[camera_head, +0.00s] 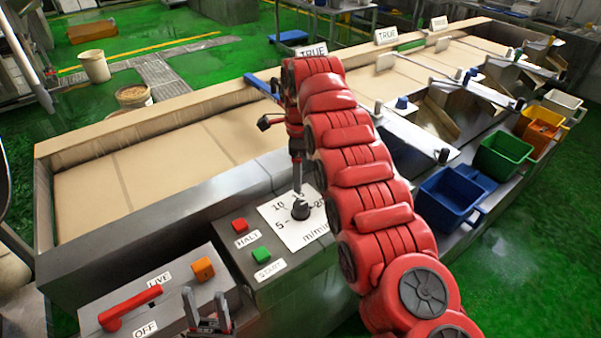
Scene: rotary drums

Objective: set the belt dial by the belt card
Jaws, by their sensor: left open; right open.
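The belt dial (300,209) is a small black knob on a white scale sheet (286,233) marked with 5, 10, part of a 20 and m/min. My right gripper (297,186) points down right at the dial, with its fingertips at or just above the knob; contact cannot be told. My red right arm hides part of the scale's right side. My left gripper (208,312) is open and empty at the bottom edge, in front of the control box. White cards reading TRUE stand along the belt's far side (387,35); I cannot tell which card is the belt card.
A red HALT button (239,225) and green START button (261,255) sit left of the dial. A red lever (130,307) and orange button (203,269) are on the LIVE/OFF box. Blue (449,198) and green (503,158) bins stand at right.

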